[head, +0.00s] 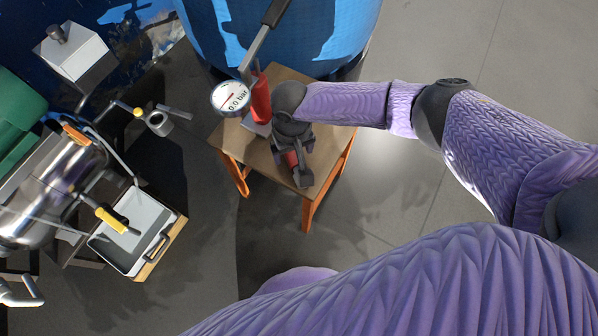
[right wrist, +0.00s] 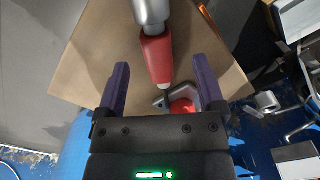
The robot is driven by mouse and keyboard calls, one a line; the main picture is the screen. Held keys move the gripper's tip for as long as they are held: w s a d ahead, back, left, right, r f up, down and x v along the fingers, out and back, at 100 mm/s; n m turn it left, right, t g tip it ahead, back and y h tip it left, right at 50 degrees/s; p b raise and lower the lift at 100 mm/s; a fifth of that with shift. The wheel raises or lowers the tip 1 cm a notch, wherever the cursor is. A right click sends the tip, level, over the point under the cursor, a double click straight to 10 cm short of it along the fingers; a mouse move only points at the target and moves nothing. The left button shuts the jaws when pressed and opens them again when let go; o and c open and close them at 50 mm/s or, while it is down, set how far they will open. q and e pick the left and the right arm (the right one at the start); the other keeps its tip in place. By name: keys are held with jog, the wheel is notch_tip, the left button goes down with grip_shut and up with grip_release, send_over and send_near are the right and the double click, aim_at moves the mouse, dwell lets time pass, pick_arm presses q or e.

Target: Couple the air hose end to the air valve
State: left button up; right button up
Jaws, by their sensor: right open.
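A red grip with a silver collar (right wrist: 157,55) and a pale tip lies on a small tabletop; I take it to be the air hose end. In the head view only a bit of red (head: 291,160) shows below my right gripper (head: 294,168). In the right wrist view my right gripper (right wrist: 161,64) is open, its fingers on either side of the red grip with gaps between. A red pump (head: 260,98) with a round gauge (head: 231,98) stands beside it. I cannot clearly pick out the air valve. My left gripper is not in view.
The small wooden table (head: 325,142) has orange legs. A blue tank (head: 290,40) stands behind it. At the left are a steel vessel (head: 50,185), pipes with a yellow handle (head: 111,219) and a grey tray (head: 135,225). Floor to the right is clear.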

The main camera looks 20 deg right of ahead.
aim_at(295, 159)
jog(key=f+b, duration=0.3)
jog(key=f, duration=0.2)
jog(key=shift+d+b, duration=0.2)
jog(key=shift+b, duration=0.1)
jog(key=shift+r, duration=0.3)
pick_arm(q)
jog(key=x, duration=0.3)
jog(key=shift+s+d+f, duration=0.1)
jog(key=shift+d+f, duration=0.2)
pick_arm(e)
grip_shut()
